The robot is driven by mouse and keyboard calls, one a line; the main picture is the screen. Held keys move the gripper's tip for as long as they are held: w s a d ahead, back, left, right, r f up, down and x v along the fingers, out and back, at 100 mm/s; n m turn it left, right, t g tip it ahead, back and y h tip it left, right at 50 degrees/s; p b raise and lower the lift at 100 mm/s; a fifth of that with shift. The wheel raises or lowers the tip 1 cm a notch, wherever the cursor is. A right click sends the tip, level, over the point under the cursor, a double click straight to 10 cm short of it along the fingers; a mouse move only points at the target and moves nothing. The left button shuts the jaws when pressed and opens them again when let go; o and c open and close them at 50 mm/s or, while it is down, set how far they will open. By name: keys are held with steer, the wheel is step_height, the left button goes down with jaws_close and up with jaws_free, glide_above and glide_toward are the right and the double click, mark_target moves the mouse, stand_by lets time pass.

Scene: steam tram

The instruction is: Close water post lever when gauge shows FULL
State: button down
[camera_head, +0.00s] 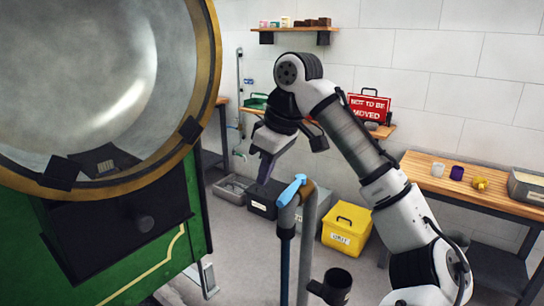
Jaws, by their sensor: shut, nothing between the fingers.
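A blue lever (291,190) sits at the top of the grey water post (307,245), slanting up to the right. My gripper (264,180) is shut and empty, pointing down, just up and left of the lever in the picture. A gap shows between its fingertips and the lever; I cannot tell the depth between them. No gauge reading FULL can be made out.
A large glass disc with a brass rim (213,70) on a green tram body (170,255) fills the left. A yellow box (346,228) and a black box (264,200) stand on the floor behind the post. A wooden bench (470,188) is at right.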

mark_target(291, 190)
steer(key=shift+s+d+f+p, duration=0.35)
steer(key=shift+d+f, duration=0.25)
steer(key=shift+f, duration=0.15)
steer(key=shift+s+d+f+p, duration=0.2)
steer(key=shift+d+f+p, duration=0.15)
steer(key=shift+d+f, duration=0.35)
steer(key=shift+s, duration=0.1)
steer(key=shift+d+p, duration=0.15)
steer(key=shift+p, duration=0.2)
